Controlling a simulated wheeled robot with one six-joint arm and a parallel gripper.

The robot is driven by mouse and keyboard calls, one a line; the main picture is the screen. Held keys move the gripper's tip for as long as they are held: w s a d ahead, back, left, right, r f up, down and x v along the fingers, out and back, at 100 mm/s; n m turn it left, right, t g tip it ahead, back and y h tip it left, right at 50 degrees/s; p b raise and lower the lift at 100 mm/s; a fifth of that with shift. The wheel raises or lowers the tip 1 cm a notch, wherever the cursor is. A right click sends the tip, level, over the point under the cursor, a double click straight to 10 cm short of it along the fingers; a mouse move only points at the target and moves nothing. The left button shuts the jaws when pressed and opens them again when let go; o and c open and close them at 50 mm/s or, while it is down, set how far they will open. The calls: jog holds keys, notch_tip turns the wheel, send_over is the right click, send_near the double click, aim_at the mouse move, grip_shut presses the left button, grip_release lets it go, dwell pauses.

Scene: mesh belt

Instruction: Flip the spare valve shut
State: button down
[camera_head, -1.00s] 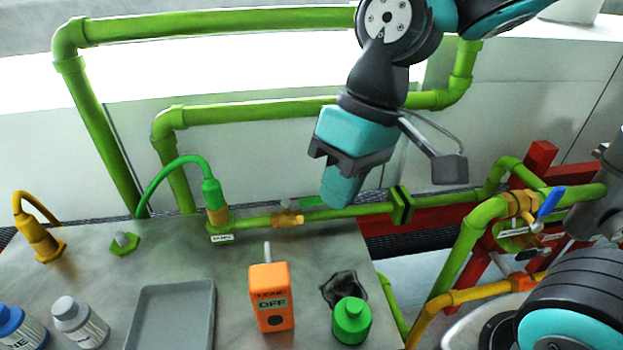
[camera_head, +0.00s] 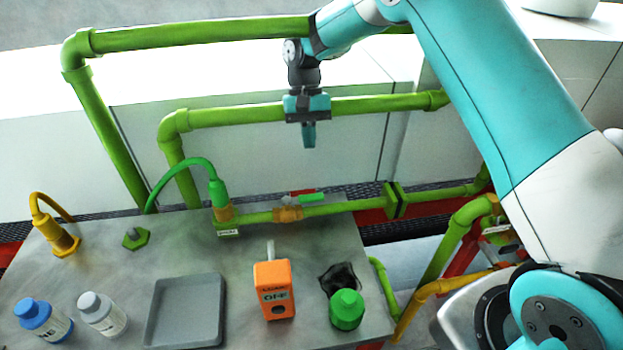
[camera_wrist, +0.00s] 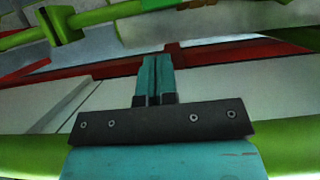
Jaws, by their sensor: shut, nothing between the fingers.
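A brass valve (camera_head: 288,214) with a green lever handle (camera_head: 311,197) sits on the lower green pipe at the back of the bench. The handle lies roughly along the pipe, pointing right. A white label (camera_head: 228,232) is under the pipe's left end; its text is too small to read surely, so I cannot tell which valve is the spare. My gripper (camera_head: 309,138) is shut and empty, pointing down in front of the upper green pipe, above and apart from the valve handle. Its closed fingers also show in the wrist view (camera_wrist: 154,78); no valve handle shows clearly there.
The bench (camera_head: 190,240) carries an orange box marked OFF (camera_head: 274,291), a grey tray (camera_head: 186,310), a green-capped bottle (camera_head: 346,310) and two other bottles. A green flange (camera_head: 395,200) is right of the valve. My arm covers much of the right side.

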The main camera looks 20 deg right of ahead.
aim_at(303, 199)
jog(key=p+x, duration=0.2)
jog(key=x, duration=0.8)
